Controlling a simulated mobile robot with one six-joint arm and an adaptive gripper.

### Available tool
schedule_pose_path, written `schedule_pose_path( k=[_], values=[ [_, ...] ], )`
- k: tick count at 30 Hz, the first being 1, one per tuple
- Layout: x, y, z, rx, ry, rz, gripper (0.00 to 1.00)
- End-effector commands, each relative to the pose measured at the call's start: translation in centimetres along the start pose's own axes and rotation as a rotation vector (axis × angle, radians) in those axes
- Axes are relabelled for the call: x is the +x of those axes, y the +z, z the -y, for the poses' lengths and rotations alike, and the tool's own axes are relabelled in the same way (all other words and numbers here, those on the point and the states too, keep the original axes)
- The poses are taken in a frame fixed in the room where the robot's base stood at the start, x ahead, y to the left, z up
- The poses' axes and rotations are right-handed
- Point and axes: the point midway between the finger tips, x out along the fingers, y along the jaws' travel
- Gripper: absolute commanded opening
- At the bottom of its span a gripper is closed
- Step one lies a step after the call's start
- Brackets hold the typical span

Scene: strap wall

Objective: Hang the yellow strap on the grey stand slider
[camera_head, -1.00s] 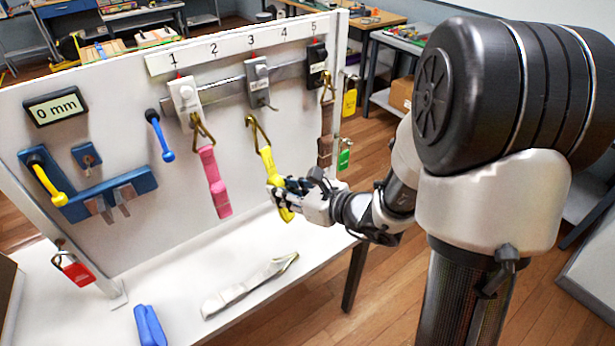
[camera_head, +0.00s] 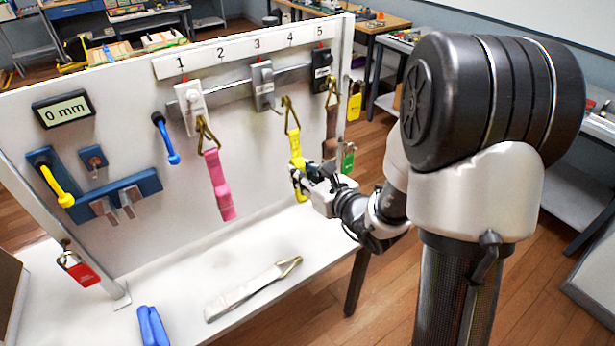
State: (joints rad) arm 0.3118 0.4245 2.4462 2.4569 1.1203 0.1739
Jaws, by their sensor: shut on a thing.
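The yellow strap (camera_head: 296,150) hangs upright below its brass triangular ring (camera_head: 291,115). My gripper (camera_head: 301,184) is shut on the strap's lower part, in front of the board. The grey slider (camera_head: 263,86) sits on the rail under number 3, with a thin hook (camera_head: 279,110) sticking out low. The yellow strap's ring is just right of this hook's tip. I cannot tell whether they touch, and the ring does not look seated on the hook. The fingertips are small and partly hidden by the strap.
The white slider (camera_head: 190,105) holds a pink strap (camera_head: 218,185); the black slider (camera_head: 321,70) holds a brown strap (camera_head: 331,125), close right of my gripper. A white strap (camera_head: 245,293) and a blue object (camera_head: 152,326) lie on the table (camera_head: 185,275). A yellow-handled lever (camera_head: 55,183) is at left.

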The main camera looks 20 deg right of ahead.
Motion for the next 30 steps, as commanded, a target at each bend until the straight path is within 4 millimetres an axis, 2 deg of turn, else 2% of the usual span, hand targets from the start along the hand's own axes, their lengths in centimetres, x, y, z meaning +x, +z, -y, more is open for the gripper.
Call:
schedule_pose_path(
  k=[26,30],
  values=[
    [5.3,0.8,-0.1,0.001,0.001,0.001,0.0],
    [6.0,0.2,-0.1,0.001,0.002,0.001,0.0]
  ],
)
